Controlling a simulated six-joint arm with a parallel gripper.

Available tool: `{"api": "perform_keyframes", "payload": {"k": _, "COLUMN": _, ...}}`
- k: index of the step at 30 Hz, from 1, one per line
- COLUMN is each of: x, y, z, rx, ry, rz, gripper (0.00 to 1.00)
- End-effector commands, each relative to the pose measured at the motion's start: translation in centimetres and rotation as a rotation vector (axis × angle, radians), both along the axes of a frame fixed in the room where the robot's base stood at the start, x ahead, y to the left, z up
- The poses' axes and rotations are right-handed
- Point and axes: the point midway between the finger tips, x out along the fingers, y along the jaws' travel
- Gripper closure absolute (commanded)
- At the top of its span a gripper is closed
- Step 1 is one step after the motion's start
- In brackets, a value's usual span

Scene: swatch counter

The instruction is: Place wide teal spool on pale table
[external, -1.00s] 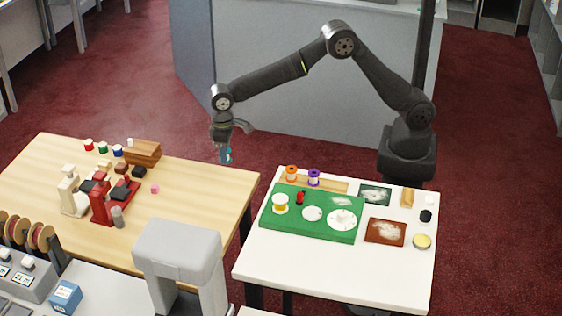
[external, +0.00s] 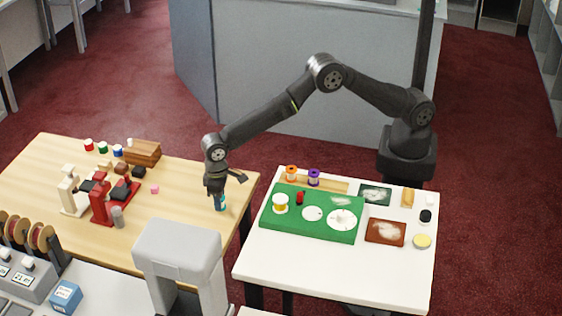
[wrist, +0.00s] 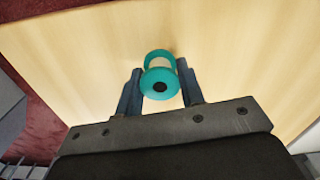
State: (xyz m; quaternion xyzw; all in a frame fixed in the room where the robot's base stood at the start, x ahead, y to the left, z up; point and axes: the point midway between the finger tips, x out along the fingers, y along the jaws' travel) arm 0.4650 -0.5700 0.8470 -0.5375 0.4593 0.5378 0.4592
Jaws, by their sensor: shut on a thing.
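In the external view my gripper (external: 219,196) points down over the right part of the pale wooden table (external: 180,240). The spool (external: 221,203) shows as a small teal patch at the fingertips, low over the table; I cannot tell whether it touches the surface. My gripper is shut on the spool.
A red machine (external: 103,205), a cream machine (external: 70,193) and a wooden block (external: 143,152) stand on the pale table's left side. The wood around my gripper is clear. A white table (external: 390,270) with a green board (external: 300,232) stands to the right.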

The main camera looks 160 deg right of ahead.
Motion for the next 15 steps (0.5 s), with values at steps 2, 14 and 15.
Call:
{"api": "perform_keyframes", "payload": {"k": 2, "x": -0.02, "y": 0.00, "z": -0.63, "rx": 0.001, "ry": 0.000, "rz": 0.000, "gripper": 0.86}}
{"api": "perform_keyframes", "payload": {"k": 14, "x": -0.03, "y": -0.02, "z": -0.91, "rx": 0.000, "ry": 0.000, "rz": 0.000, "gripper": 0.55}}
{"api": "perform_keyframes", "payload": {"k": 15, "x": -0.03, "y": -0.01, "z": -0.90, "rx": 0.000, "ry": 0.000, "rz": 0.000, "gripper": 0.47}}
